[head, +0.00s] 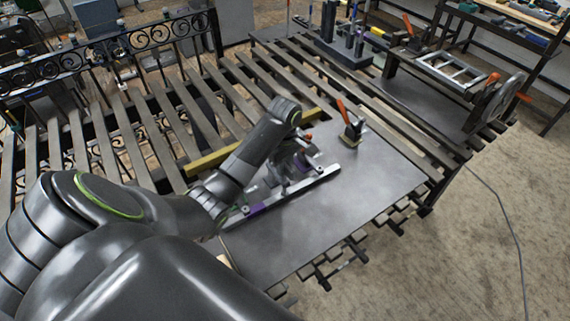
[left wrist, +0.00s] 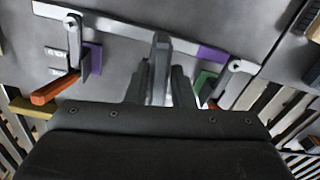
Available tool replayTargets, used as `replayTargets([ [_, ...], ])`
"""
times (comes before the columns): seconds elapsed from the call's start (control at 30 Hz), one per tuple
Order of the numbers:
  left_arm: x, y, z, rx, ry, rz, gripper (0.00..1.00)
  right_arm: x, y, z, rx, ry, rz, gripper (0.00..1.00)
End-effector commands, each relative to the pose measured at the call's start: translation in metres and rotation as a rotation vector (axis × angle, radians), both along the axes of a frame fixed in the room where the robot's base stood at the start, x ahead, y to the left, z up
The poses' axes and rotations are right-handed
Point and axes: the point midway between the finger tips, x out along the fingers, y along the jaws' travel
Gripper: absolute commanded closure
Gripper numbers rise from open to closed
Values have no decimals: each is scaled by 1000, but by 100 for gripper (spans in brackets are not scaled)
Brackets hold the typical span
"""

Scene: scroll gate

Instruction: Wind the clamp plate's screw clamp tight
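The clamp plate (head: 345,205) is a flat grey metal sheet on the slatted table; it also fills the upper left wrist view (left wrist: 120,60). A light grey bar (head: 322,181) lies across it. My left gripper (left wrist: 160,80) points down at the bar's middle, its two dark fingers apart on either side of an upright grey piece (left wrist: 161,50), which looks like part of the screw clamp. I cannot tell if they touch it. In the head view my own wrist mostly hides the fingers and the screw clamp. My right gripper is in neither view.
An orange-handled clamp (left wrist: 55,88) and purple block (left wrist: 93,57) stand left of the fingers; a green block (left wrist: 204,84) and another clamp (left wrist: 236,68) stand close on the right. Another orange-handled clamp (head: 352,128) stands on the plate. A yellow strip (head: 212,157) edges it.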

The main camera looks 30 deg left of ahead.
Motion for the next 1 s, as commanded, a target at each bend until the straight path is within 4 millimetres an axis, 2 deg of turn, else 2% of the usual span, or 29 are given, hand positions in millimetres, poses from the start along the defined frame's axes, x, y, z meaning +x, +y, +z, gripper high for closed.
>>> replayTargets([
  [0.03, 0, 0, 0, 0, 0, 0, 85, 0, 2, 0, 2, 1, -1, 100],
  [0.13, 0, 0, 0, 0, 0, 0, 98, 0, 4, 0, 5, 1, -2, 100],
  [0.17, 0, 0, 0, 0, 0, 0, 100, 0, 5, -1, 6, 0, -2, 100],
  [0.57, 0, 1, 0, 1, 0, -62, 100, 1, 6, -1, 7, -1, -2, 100],
  [1.0, 0, 1, 0, 2, 0, -411, 100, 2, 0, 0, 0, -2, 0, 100],
])
